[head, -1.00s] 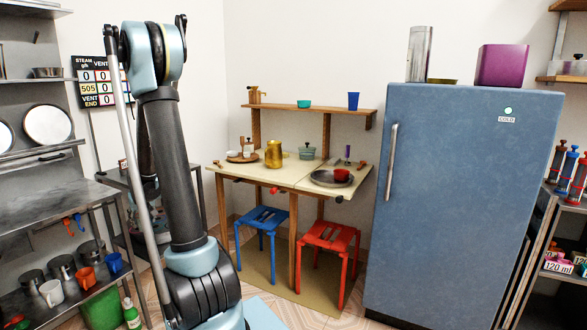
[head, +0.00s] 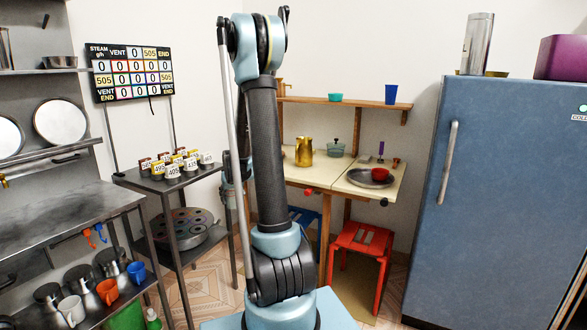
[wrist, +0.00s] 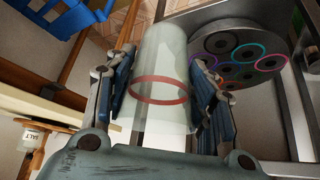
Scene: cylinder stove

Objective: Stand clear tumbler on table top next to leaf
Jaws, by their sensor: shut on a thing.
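In the wrist view, my gripper (wrist: 163,72) is shut on a clear tumbler (wrist: 160,120) with a red ring around it, one finger on each side. In the head view, my own arm hides the gripper and tumbler. The cream table top (head: 302,173) stands against the back wall, its left part hidden behind my arm. A seam divides its surface into two panels; I cannot tell for sure which is the leaf. The right panel (head: 350,186) carries a metal pan (head: 356,178) with a red cup (head: 380,174).
A gold pot (head: 304,152) and a teal lidded pot (head: 334,149) stand towards the table's back. A salt jar (wrist: 30,138) shows in the wrist view. A steel cart (head: 150,184) with several numbered cups stands left of my arm; a red stool (head: 362,240) is below the table.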

